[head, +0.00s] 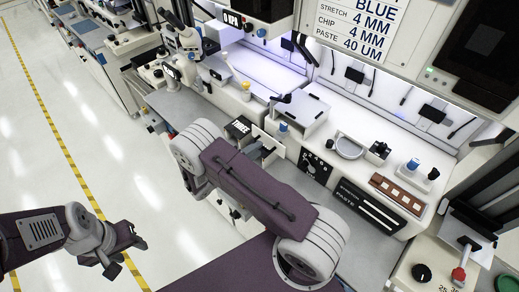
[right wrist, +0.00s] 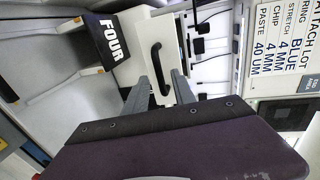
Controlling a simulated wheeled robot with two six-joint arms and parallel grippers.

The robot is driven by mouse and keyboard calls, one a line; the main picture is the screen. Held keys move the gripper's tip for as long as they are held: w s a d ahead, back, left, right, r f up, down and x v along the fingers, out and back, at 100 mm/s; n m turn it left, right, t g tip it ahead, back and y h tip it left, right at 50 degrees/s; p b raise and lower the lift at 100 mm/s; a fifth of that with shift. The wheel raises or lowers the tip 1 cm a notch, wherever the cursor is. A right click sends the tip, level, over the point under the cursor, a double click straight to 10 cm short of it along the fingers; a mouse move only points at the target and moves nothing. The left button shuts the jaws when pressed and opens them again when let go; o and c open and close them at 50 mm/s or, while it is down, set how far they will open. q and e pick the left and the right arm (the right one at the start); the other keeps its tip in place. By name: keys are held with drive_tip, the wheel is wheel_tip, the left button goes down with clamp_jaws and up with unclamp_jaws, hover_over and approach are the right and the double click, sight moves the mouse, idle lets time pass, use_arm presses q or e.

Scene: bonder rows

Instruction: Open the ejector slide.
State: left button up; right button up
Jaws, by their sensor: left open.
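In the right wrist view a white box front (right wrist: 132,60) carries a black bow handle (right wrist: 156,68); it may be the ejector slide, but no label on it says so. A black plate reading FOUR (right wrist: 110,38) is beside it. My right gripper (right wrist: 160,90) has its two grey fingers apart, on either side of the handle's lower end in the picture, with gaps showing; I cannot tell if they touch it. My left gripper (head: 128,257) is open and empty over the floor.
The white bench (head: 385,170) holds a round dish (head: 348,148), a brown strip with pale squares (head: 404,193) and several knobs. A red-topped knob (head: 458,275) stands at lower right. The floor (head: 90,150) at left is clear, with yellow lines.

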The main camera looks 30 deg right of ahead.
drive_tip(key=b+v, duration=0.1)
drive_tip(key=v, duration=0.5)
drive_tip(key=shift+s+a+b, duration=0.15)
drive_tip(key=shift+a+b, duration=0.15)
